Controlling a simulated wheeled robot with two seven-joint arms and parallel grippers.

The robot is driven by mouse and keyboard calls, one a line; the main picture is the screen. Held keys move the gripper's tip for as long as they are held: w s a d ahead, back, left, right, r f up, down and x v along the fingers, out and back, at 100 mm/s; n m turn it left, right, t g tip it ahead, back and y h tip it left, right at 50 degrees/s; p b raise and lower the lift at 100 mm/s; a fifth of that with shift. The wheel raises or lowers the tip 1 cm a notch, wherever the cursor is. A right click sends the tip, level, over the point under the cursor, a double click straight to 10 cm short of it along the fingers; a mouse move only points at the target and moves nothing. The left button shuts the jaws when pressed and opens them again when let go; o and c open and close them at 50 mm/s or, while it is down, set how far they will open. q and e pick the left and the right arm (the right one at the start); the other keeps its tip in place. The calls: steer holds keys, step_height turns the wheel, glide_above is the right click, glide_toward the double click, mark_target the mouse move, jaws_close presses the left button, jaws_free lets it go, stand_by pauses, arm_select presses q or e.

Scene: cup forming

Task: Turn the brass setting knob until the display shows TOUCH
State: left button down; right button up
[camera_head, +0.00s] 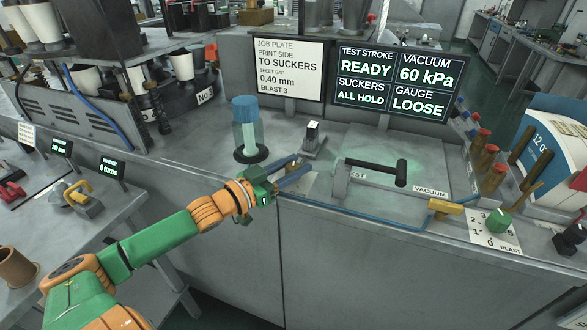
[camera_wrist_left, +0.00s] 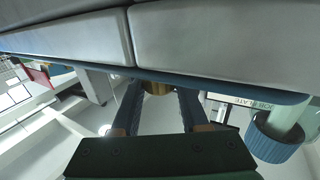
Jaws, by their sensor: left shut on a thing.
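The display (camera_head: 390,85) stands at the back of the bench in the head view. It reads GAUGE LOOSE, along with TEST STROKE READY, VACUUM 60 kPa and SUCKERS ALL HOLD. My left gripper (camera_head: 297,171) is low over the front edge of the bench. In the left wrist view, the brass knob (camera_wrist_left: 157,88) sits between the tips of the two blue fingers, and the gripper (camera_wrist_left: 158,98) is shut on it. The fingers hide most of the knob in the head view. My right gripper is not in view.
A blue-capped clear cylinder (camera_head: 247,130) stands behind my left gripper. A black-handled lever (camera_head: 375,172) is close on its right. A JOB PLATE sign (camera_head: 288,68) stands beside the display. A green knob (camera_head: 497,222) on a numbered dial is at the right.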

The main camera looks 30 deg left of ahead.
arm_select(q)
steer(key=shift+m+g+h+b, duration=0.4)
steer(key=shift+m+h+b, duration=0.4)
steer(key=shift+h, duration=0.3)
steer(key=shift+c, duration=2.1)
jaws_free()
